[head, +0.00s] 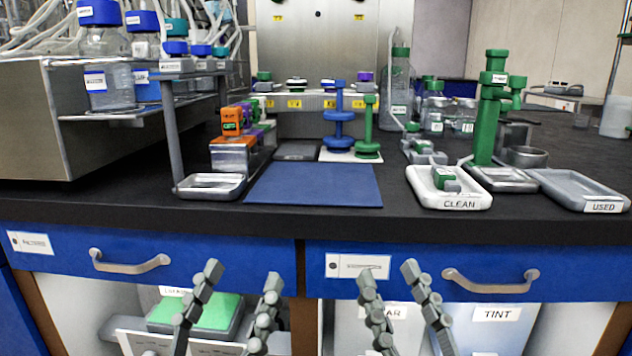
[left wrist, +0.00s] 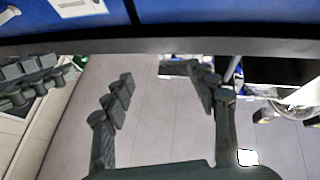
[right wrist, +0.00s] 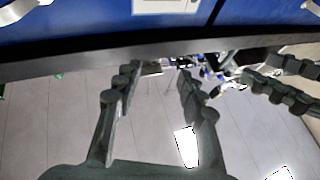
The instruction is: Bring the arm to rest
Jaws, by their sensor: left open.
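My left gripper (head: 243,275) is open and empty, low in front of the blue drawers in the head view. Its two spread fingers also show in the left wrist view (left wrist: 160,80), with only floor between them. My right gripper (head: 388,270) is beside it to the right, also with its fingers apart and nothing between them. It shows open in the right wrist view (right wrist: 157,75). Both grippers are below the level of the bench top and apart from the things on it. The upper arm links are out of view.
The dark bench top (head: 310,222) is above and beyond both grippers. It carries a blue mat (head: 315,186), a CLEAN tray (head: 450,203), a USED tray (head: 580,190) and green and blue stands. Drawer handles (head: 130,262) stick out in front. Open shelves with bins lie below.

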